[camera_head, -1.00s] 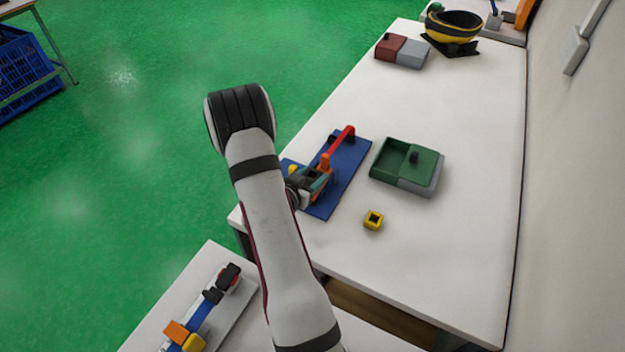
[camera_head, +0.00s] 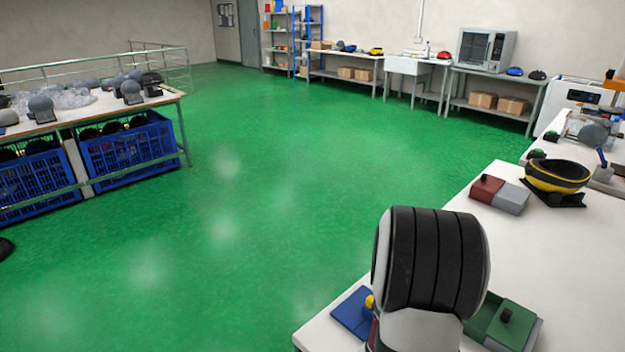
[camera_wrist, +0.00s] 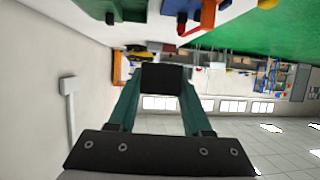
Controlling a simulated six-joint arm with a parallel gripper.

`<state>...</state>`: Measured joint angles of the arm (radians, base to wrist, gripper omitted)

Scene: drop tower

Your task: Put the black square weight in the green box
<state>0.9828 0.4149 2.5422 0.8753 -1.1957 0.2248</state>
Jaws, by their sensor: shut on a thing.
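In the wrist view my gripper (camera_wrist: 164,70) has its two teal fingers closed on a black square weight (camera_wrist: 165,80), held between the fingertips. In the head view my arm blocks the bottom of the picture, and neither the gripper nor the weight shows. The green box (camera_head: 487,318), with a dark knob on its lid part, stands on the white table behind my arm, partly hidden. A dark green part at the top edge of the wrist view (camera_wrist: 115,9) looks like the same box, apart from the weight.
A red and grey box (camera_head: 508,199) and a yellow-black bowl (camera_head: 556,178) stand farther back. White table (camera_head: 545,240) between is clear.

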